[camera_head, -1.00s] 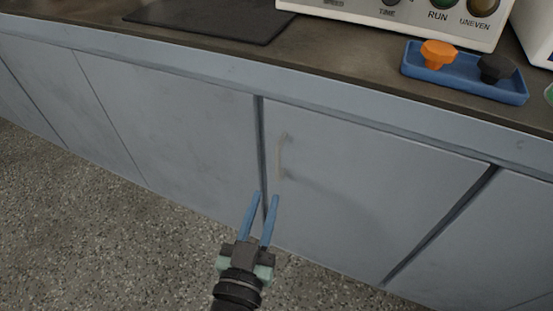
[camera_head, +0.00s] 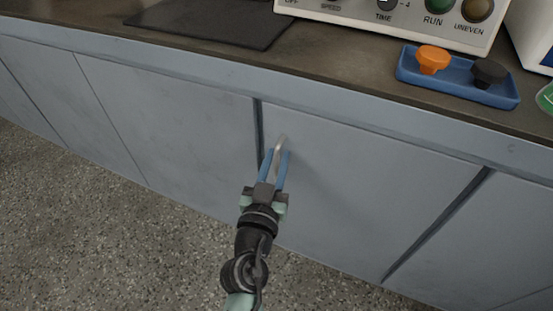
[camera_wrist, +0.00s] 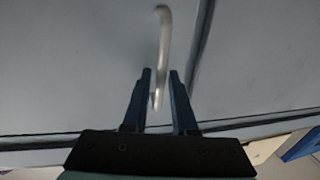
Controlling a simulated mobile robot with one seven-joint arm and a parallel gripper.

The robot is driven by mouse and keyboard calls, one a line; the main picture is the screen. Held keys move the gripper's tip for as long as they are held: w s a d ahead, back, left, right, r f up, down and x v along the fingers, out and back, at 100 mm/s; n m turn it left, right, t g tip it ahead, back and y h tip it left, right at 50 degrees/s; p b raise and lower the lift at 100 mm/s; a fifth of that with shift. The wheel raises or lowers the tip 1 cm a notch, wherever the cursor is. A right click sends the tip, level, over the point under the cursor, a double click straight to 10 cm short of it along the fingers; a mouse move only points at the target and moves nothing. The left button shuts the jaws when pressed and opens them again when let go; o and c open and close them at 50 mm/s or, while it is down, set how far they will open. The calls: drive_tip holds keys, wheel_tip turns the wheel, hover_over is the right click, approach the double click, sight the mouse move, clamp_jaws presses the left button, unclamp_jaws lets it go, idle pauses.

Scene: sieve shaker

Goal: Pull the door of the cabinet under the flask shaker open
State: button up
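The grey-blue cabinet door (camera_head: 360,185) under the shaker is flush with the cabinet front, looking closed. Its pale curved handle (camera_head: 281,143) is near the door's upper left edge. My gripper (camera_head: 274,154) is at the handle with its two blue fingers on either side of it. In the wrist view the handle (camera_wrist: 162,50) runs down between the open fingers (camera_wrist: 160,75), with a visible gap to the right finger; it is close to the left finger, and I cannot tell if it touches. The shaker's white control panel (camera_head: 400,12) stands on the counter above.
A blue tray (camera_head: 410,72) with an orange knob (camera_head: 433,59) and a black knob (camera_head: 488,73) lies on the counter (camera_head: 330,50). A dark mat (camera_head: 215,20) lies to the left. The speckled floor (camera_head: 100,230) before the cabinet is clear.

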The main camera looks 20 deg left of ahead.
clamp_jaws()
idle(1.3)
